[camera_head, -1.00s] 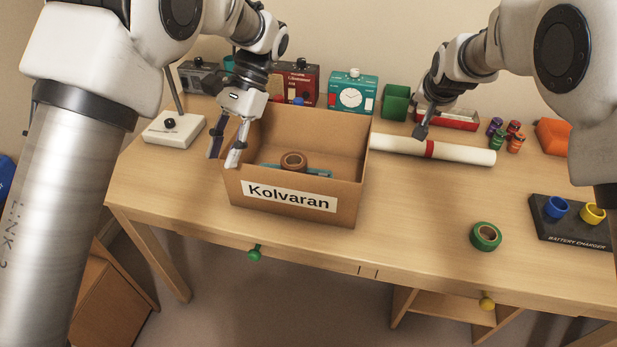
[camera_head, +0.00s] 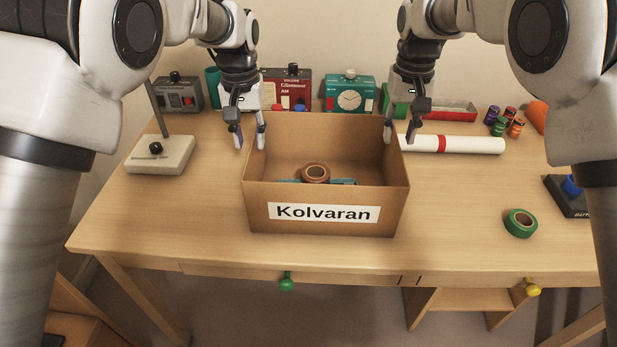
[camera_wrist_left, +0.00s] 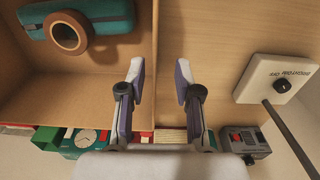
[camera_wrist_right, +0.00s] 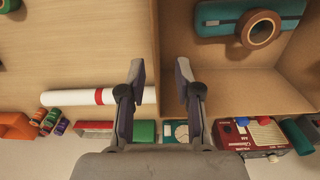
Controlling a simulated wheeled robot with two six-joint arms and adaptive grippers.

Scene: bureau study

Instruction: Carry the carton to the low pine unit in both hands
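The carton (camera_head: 260,207) is an open brown box with a "Kolvaran" label, upright on the wooden desk. Inside lie a brown tape roll (camera_head: 315,173) and a teal item (camera_head: 347,182). My left gripper (camera_head: 249,140) is open at the carton's left wall, towards the back. In the left wrist view the wall's edge runs between its spread fingers. My right gripper (camera_head: 400,134) is open at the right wall. In the right wrist view that wall (camera_wrist_right: 157,35) also lies between the fingers. Neither gripper grips the wall. I cannot identify the low pine unit for certain.
A grey-white stand (camera_head: 160,155) is left of the carton. A white roll with a red band (camera_head: 465,144) lies close to its right. Radios and a teal clock (camera_head: 350,95) stand behind. Green tape (camera_head: 520,223) lies right. A wooden piece (camera_head: 75,330) shows at lower left.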

